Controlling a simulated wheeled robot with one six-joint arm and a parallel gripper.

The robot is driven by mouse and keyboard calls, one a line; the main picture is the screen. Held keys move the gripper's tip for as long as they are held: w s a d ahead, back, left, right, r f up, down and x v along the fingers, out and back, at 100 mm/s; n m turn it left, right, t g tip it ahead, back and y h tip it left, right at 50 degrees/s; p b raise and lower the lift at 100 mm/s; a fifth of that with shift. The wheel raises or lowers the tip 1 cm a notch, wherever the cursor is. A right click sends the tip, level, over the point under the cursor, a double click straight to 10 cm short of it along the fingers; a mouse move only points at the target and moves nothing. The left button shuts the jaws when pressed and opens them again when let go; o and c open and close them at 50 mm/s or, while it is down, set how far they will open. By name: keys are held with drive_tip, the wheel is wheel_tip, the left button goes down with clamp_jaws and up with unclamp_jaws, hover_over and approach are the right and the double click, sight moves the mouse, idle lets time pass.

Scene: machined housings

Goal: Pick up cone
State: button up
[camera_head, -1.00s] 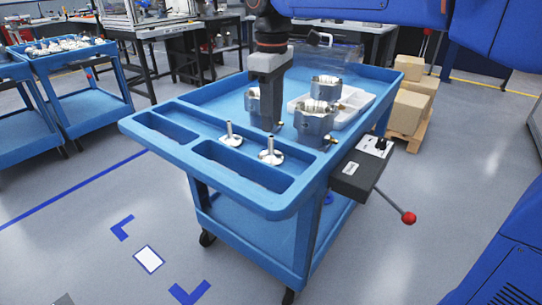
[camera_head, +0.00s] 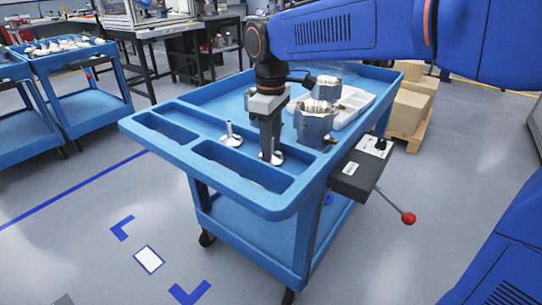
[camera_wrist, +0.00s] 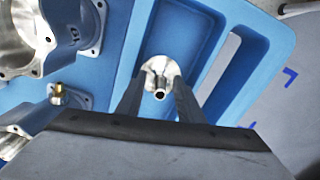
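Two metal cones with thin upright stems and round bases stand on the blue cart's top. One cone (camera_head: 231,138) stands clear at the left. The other cone (camera_head: 277,158) is mostly hidden behind my gripper (camera_head: 268,150), which points down at it. In the wrist view a cone (camera_wrist: 160,72) shows between and just beyond the two fingers of my gripper (camera_wrist: 157,88). The fingers are apart, one on each side of its stem. I cannot tell whether they touch it; no grip shows.
A machined housing (camera_head: 314,123) stands close right of my gripper, with another (camera_head: 327,88) behind it.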

clamp_jaws()
drive_tip(key=shift+r, duration=0.1)
